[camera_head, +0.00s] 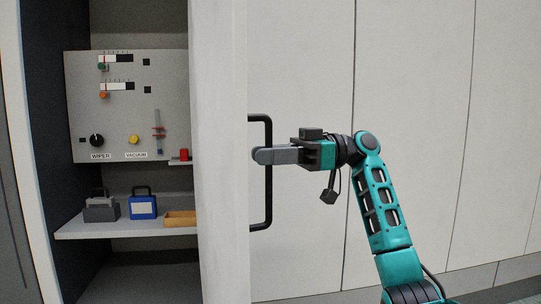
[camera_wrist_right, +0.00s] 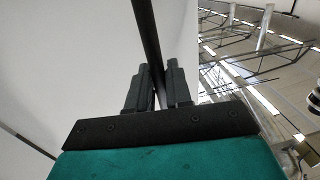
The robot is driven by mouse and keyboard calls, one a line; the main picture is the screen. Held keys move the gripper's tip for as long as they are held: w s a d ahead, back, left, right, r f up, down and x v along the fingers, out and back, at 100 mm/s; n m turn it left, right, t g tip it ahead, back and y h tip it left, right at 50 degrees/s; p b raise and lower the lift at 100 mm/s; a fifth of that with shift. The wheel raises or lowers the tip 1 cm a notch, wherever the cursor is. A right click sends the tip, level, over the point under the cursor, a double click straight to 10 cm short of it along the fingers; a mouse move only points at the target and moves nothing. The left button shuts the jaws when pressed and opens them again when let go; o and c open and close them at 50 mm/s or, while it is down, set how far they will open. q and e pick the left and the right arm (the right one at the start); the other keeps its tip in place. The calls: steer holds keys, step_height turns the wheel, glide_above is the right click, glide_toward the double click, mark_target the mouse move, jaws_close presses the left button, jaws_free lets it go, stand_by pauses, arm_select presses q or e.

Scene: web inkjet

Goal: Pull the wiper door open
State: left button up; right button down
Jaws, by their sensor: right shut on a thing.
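The wiper door (camera_head: 222,130) is a pale grey panel, standing open with the cabinet interior showing on its left. Its black bar handle (camera_head: 267,205) is on the right face of the door. My right gripper (camera_head: 262,156) is shut on the handle near its middle. In the right wrist view the dark handle bar (camera_wrist_right: 146,35) runs down between the two fingers (camera_wrist_right: 158,92), with the pale door (camera_wrist_right: 70,60) to the left. My left gripper is not in view.
Inside the cabinet a panel (camera_head: 120,125) carries knobs and gauges, with WIPER and VACUUM labels. A shelf (camera_head: 85,229) below holds a grey caddy (camera_head: 101,211), a blue case (camera_head: 143,207) and an orange tray (camera_head: 180,218). Pale wall panels (camera_head: 430,100) stand at right.

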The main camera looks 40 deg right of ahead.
steer(key=c, duration=1.2)
jaws_free()
steer(key=v, duration=1.3)
steer(key=shift+p, duration=0.45)
